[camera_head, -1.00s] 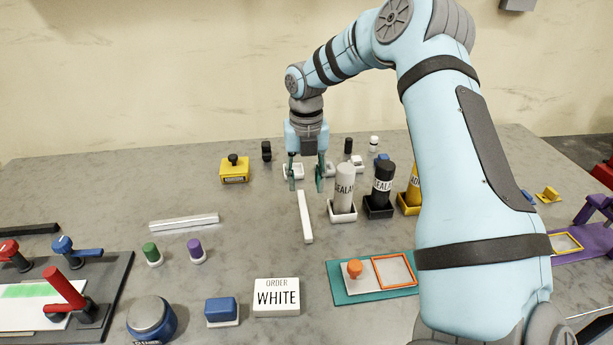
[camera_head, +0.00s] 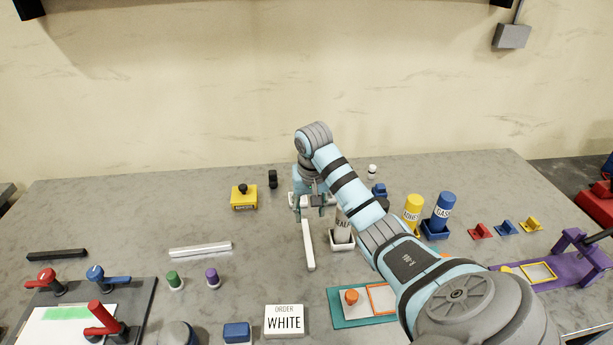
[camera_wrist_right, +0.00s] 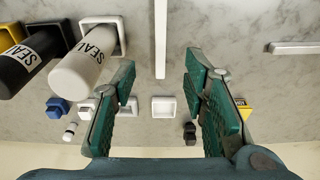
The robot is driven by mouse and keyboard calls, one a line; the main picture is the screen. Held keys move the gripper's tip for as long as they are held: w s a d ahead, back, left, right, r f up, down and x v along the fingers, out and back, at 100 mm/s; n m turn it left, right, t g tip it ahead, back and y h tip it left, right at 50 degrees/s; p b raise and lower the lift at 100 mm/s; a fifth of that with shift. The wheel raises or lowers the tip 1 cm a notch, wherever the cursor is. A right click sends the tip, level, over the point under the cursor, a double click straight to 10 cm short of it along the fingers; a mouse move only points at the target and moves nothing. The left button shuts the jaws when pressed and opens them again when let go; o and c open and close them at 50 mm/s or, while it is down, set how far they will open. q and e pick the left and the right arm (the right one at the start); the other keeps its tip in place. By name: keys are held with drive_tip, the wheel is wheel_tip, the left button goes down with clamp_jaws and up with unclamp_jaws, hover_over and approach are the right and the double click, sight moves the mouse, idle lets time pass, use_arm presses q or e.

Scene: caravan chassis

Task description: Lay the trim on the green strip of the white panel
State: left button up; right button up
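A long white trim (camera_head: 308,245) lies on the grey table in the middle, pointing away from me. A second pale bar (camera_head: 200,249) lies crosswise to its left, and a black bar (camera_head: 57,255) at the far left. The white panel (camera_head: 50,330) lies on a dark board at the lower left, with its green strip (camera_head: 66,313) along the far side. My right gripper (camera_head: 310,212) is open and empty at the trim's far end. In the right wrist view the trim (camera_wrist_right: 160,40) ends between the open, green-padded fingers (camera_wrist_right: 160,78). My left gripper is not in view.
Red (camera_head: 105,322) and blue (camera_head: 108,277) handled clamps stand around the panel. A sealant tube (camera_head: 343,228) stands just right of the trim, partly behind my arm. An order block reading WHITE (camera_head: 284,322) is in front. Green (camera_head: 174,280) and purple (camera_head: 212,278) knobs stand between the trim and panel.

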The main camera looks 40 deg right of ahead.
approach(308, 241)
drive_tip(key=f, duration=0.2)
drive_tip(key=f+b, duration=0.1)
drive_tip(key=f, duration=0.5)
drive_tip(key=shift+w+d+f+b, duration=0.15)
drive_tip(key=shift+w+d+b, duration=0.05)
drive_tip(key=shift+w+b, duration=0.2)
drive_tip(key=shift+d+f, duration=0.1)
drive_tip(key=shift+f, duration=0.15)
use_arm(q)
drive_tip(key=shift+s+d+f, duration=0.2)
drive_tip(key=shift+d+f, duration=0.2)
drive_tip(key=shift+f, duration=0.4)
use_arm(e)
drive_tip(key=shift+d, duration=0.1)
clamp_jaws()
